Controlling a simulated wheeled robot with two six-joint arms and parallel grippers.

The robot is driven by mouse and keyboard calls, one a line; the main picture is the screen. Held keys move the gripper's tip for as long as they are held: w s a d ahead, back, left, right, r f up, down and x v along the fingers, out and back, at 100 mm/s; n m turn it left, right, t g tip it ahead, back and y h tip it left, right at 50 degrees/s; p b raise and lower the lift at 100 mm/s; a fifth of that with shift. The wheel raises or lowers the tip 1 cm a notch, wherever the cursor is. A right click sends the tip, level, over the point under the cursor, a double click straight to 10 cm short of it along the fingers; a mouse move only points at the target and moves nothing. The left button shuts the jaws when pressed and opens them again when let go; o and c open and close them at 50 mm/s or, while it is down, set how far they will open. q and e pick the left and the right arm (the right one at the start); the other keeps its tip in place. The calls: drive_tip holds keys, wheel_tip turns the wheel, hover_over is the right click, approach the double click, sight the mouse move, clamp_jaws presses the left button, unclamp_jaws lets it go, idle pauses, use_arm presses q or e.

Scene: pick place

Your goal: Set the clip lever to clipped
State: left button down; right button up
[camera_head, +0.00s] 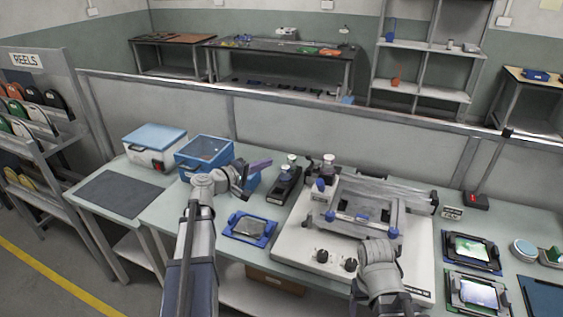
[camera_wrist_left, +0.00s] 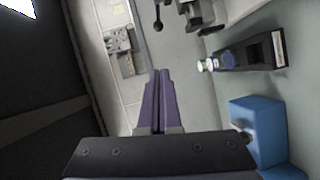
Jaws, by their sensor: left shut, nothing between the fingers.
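My left gripper (camera_head: 262,164) is shut and empty, raised over the bench left of the white machine (camera_head: 297,240). In the left wrist view its purple fingers (camera_wrist_left: 159,80) are pressed together. The machine carries a grey metal frame (camera_head: 350,197) with blue knobs. I cannot tell for certain which part is the clip lever. A small black ball-ended lever (camera_wrist_left: 158,25) shows at the top of the left wrist view, apart from the fingers. My right arm stands over the machine's front right; its fingers cannot be made out.
A black device with a pale knob (camera_head: 285,182) stands between my left gripper and the machine; it also shows in the left wrist view (camera_wrist_left: 250,53). A blue tray (camera_head: 236,228) lies in front. A blue bin (camera_head: 203,153) and a white box (camera_head: 153,155) stand left, beside a clear dark mat (camera_head: 113,194).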

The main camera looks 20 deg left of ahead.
use_arm(q)
drive_tip(key=s+d+b+x, duration=0.1)
drive_tip(key=d+b+x, duration=0.1)
drive_tip(key=x, duration=1)
drive_tip(key=shift+d+f, duration=0.2)
drive_tip(key=shift+w+m+g+h, duration=0.3)
drive_tip(key=shift+m+g+h, duration=0.1)
drive_tip(key=shift+m+h, duration=0.35)
drive_tip(key=shift+w+d+m+g+h, duration=0.45)
drive_tip(key=shift+w+m+g+h, duration=0.3)
drive_tip(key=shift+m+g+h, duration=0.5)
drive_tip(key=shift+w+d+m+g+h, duration=0.45)
drive_tip(key=shift+w+m+g+h, duration=0.4)
drive_tip(key=shift+m+g, duration=0.4)
drive_tip(key=shift+w+d+m+g+h, duration=0.4)
drive_tip(key=shift+w+m+g+h, duration=0.25)
drive_tip(key=shift+m+g+h, duration=0.65)
drive_tip(key=shift+n, duration=0.25)
drive_tip(key=shift+w, duration=0.1)
